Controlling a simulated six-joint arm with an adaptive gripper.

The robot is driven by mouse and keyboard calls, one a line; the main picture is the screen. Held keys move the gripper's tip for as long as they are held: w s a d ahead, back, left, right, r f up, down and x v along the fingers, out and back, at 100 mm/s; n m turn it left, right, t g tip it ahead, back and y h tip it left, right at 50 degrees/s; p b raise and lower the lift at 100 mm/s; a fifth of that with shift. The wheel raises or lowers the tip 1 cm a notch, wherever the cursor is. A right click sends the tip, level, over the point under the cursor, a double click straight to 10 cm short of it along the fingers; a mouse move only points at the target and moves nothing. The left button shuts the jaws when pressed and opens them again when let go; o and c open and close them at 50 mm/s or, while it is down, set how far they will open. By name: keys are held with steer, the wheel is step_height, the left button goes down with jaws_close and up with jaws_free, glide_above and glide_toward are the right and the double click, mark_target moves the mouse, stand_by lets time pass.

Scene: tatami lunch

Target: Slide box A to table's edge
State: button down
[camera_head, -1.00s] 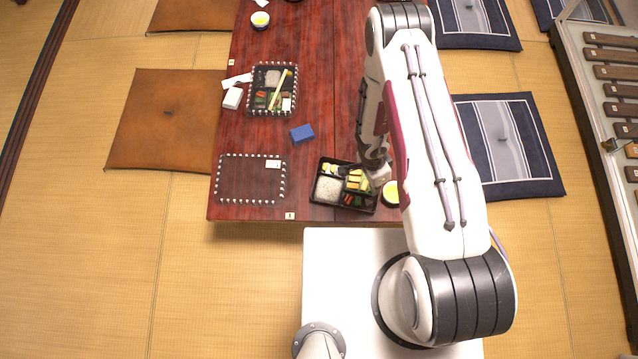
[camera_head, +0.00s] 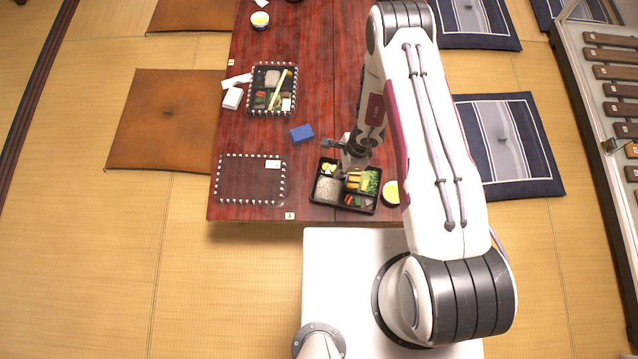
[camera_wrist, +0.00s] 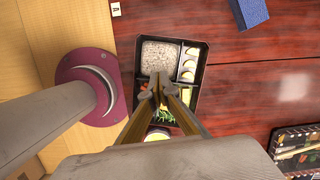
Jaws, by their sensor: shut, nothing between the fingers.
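A black bento box (camera_head: 327,204) sits near the table's front edge, with rice, yellow pieces and greens in its compartments. It also shows in the wrist view (camera_wrist: 203,58). A small tag marked A (camera_wrist: 115,9) lies by the table's edge beside it; in the head view that tag (camera_head: 290,216) is too small to read. My gripper (camera_wrist: 159,84) is shut and empty, pointing down over the middle of the bento box, between rice and side compartments. In the head view my gripper (camera_head: 345,169) is partly hidden by its wrist. I cannot tell whether the fingertips touch the box.
A blue block (camera_head: 301,133) lies behind the bento box. A dotted outline (camera_head: 284,186) with a white card (camera_head: 272,164) is to its left. A yellow-filled cup (camera_head: 391,192) stands close on its right. Another bento box (camera_head: 256,77) sits farther back.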

mark_target(321, 188)
steer(key=shift+x, duration=5)
steer(key=shift+s+a, duration=0.15)
steer(key=shift+a, duration=0.8)
steer(key=shift+s+a, duration=0.15)
steer(key=shift+a, duration=0.85)
steer(key=shift+a, duration=0.1)
steer(key=shift+s+a, duration=0.1)
steer(key=shift+a, duration=0.95)
steer(key=shift+d, duration=0.15)
steer(key=shift+d, duration=1.8)
steer(key=v, duration=1)
steer(key=shift+w, duration=0.25)
